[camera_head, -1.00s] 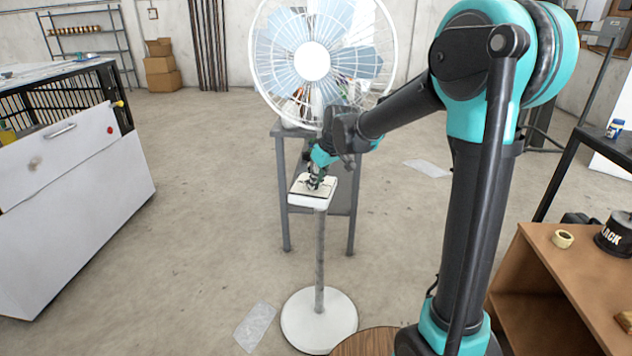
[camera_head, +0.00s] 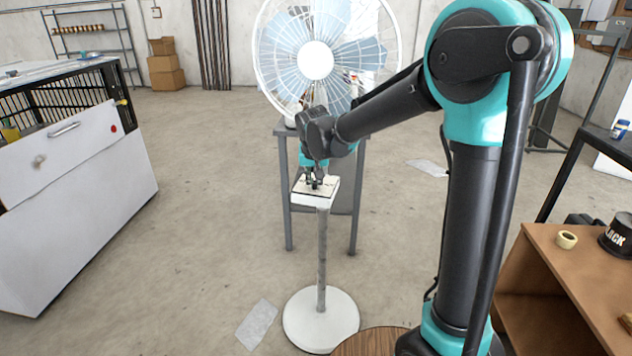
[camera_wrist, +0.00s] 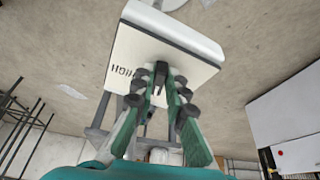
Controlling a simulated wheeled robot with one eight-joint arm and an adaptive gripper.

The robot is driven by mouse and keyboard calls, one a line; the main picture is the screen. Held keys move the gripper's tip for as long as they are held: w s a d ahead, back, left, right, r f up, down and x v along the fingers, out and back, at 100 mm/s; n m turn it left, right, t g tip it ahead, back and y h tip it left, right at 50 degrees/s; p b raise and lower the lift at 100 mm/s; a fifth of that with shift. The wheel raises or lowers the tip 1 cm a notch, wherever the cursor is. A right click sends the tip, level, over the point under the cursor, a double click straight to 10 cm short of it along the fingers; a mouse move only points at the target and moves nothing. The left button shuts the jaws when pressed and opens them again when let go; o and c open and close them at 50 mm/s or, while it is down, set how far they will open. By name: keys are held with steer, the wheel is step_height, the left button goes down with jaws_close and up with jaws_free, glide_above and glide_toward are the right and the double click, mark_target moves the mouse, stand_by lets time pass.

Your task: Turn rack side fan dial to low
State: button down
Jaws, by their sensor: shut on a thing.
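The white fan (camera_head: 315,60) stands on a pole with a round white base (camera_head: 321,319). Its control box (camera_head: 326,200) is a white block partway up the pole, with a pale top panel. My gripper (camera_head: 315,183) is at that panel from above. In the wrist view the panel (camera_wrist: 135,55) shows the word HIGH at its left side. My gripper (camera_wrist: 160,80) is shut on the fan dial there, with a finger on each side. The dial is mostly hidden between the fingers, so its setting cannot be read.
A grey table (camera_head: 284,190) stands right behind the control box. A white cabinet (camera_head: 75,190) is at the left. A brown wooden shelf (camera_head: 545,255) with a tape roll (camera_head: 567,239) is at the right. The floor between is mostly clear.

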steer(key=shift+a+m+h, duration=0.25)
steer(key=shift+m+h, duration=0.25)
steer(key=shift+m, duration=0.8)
steer(key=c, duration=1.5)
jaws_free()
steer(key=shift+c, duration=0.2)
steer(key=v, duration=1.2)
steer(key=shift+w, duration=0.15)
